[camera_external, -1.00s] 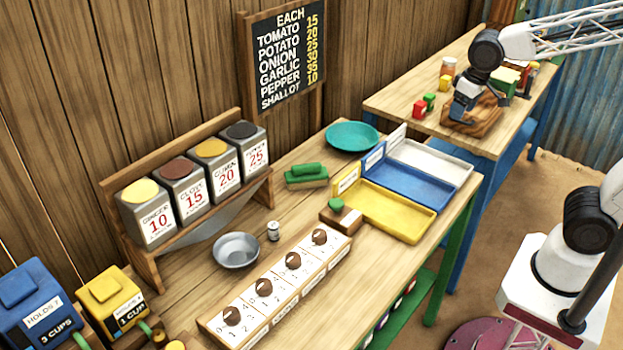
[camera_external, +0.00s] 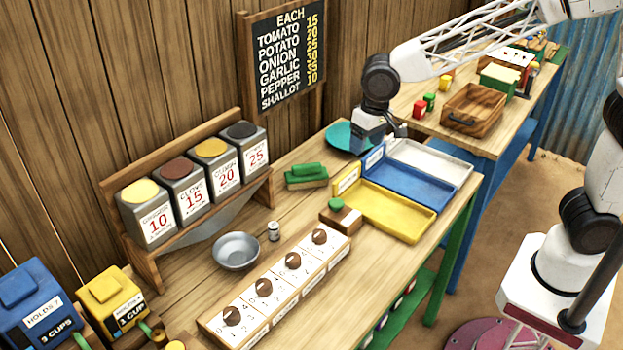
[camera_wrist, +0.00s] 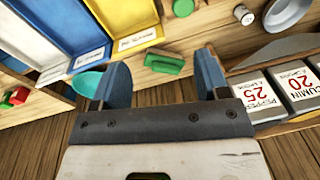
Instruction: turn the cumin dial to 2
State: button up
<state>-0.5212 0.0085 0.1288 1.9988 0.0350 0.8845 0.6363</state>
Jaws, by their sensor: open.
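A pale dial strip (camera_external: 247,298) lies along the front of the near table, with several brown round knobs in a row. The knobs are the nearest (camera_external: 232,316), the second (camera_external: 263,287), the third (camera_external: 293,261) and the farthest (camera_external: 320,237). Their name labels are too small to read, so I cannot tell which is cumin. The cumin tin (camera_external: 224,165), marked 20, stands on the rack and also shows in the wrist view (camera_wrist: 297,86). My gripper (camera_external: 369,146) is open and empty, above the back of the table by the teal plate, apart from the dials.
Yellow (camera_external: 392,216), blue (camera_external: 415,186) and white trays (camera_external: 455,168) sit at the right end. A green-topped wooden block (camera_external: 340,215) stands beside the strip's far end. A green brush-like block (camera_external: 306,177), metal bowl (camera_external: 236,251) and small shaker (camera_external: 273,231) stand behind the strip.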

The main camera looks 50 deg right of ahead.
jog(key=w+a+f, duration=0.1)
jog(key=a+f, duration=0.2)
jog(key=a, duration=0.4)
jog(key=w+a+f, duration=0.1)
jog(key=a+f, duration=0.1)
jog(key=a, duration=0.5)
send_over(293, 257)
jog(key=shift+m+g, duration=0.3)
jog(key=shift+g, duration=0.1)
jog(key=f, duration=0.6)
jog(key=shift+d+f, duration=0.3)
jog(key=shift+f, duration=0.1)
jog(key=shift+f, duration=0.15)
jog(key=shift+a+f, duration=0.15)
jog(key=shift+f, duration=1.75)
jog(key=shift+a+f, duration=0.1)
jog(key=shift+f, duration=1.75)
jog(key=c, duration=0.9)
